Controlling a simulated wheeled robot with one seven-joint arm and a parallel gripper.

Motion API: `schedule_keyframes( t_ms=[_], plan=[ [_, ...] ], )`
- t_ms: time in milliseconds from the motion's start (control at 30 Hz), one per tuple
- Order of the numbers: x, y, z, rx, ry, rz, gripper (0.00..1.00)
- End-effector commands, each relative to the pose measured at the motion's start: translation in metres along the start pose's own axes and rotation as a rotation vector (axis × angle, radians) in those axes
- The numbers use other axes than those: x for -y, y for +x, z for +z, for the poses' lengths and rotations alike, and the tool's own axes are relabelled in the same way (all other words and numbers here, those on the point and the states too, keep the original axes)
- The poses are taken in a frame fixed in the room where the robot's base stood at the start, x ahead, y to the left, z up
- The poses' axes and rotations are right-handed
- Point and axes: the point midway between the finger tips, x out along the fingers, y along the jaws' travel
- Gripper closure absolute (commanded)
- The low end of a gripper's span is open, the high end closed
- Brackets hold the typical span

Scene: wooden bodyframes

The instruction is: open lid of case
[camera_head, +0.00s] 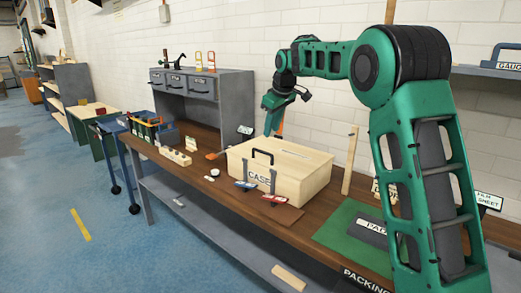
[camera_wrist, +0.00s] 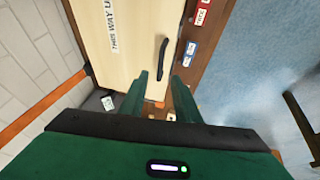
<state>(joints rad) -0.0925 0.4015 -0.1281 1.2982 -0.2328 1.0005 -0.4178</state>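The case (camera_head: 312,181) is a pale wooden box with a "CASE" label on its front, standing on the workbench. Its lid looks shut. A dark handle (camera_head: 262,153) stands at its front. In the wrist view the case (camera_wrist: 128,62) shows a "THIS WAY UP" label, and the dark handle (camera_wrist: 162,57) lies just beyond my fingers. My gripper (camera_head: 272,112) is above the case's far left end, pointing down. In the wrist view my gripper (camera_wrist: 160,82) has its two green fingers apart with nothing between them. I see no contact with the case.
Red and blue tagged latches or clips (camera_head: 275,198) lie at the case's front. A wooden post (camera_head: 350,160) and a green mat (camera_head: 345,222) are to its right. A tool caddy (camera_head: 148,127), a pale block (camera_head: 175,156) and grey drawers (camera_head: 190,85) are to its left.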

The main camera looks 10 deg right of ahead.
Motion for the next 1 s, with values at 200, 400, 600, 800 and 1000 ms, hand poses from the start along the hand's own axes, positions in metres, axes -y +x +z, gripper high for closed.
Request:
schedule_keyframes(
  t_ms=[200, 400, 600, 800, 1000],
  plan=[
    [0.004, 0.014, -0.018, -0.015, -0.041, -0.003, 0.71],
    [0.005, 0.042, -0.017, -0.012, -0.04, -0.004, 0.71],
    [0.004, 0.078, -0.018, -0.013, -0.04, -0.004, 0.71],
    [0.004, 0.103, -0.018, -0.014, -0.039, -0.003, 0.71],
    [0.004, 0.114, -0.019, -0.015, -0.039, -0.002, 0.71]
  ],
)
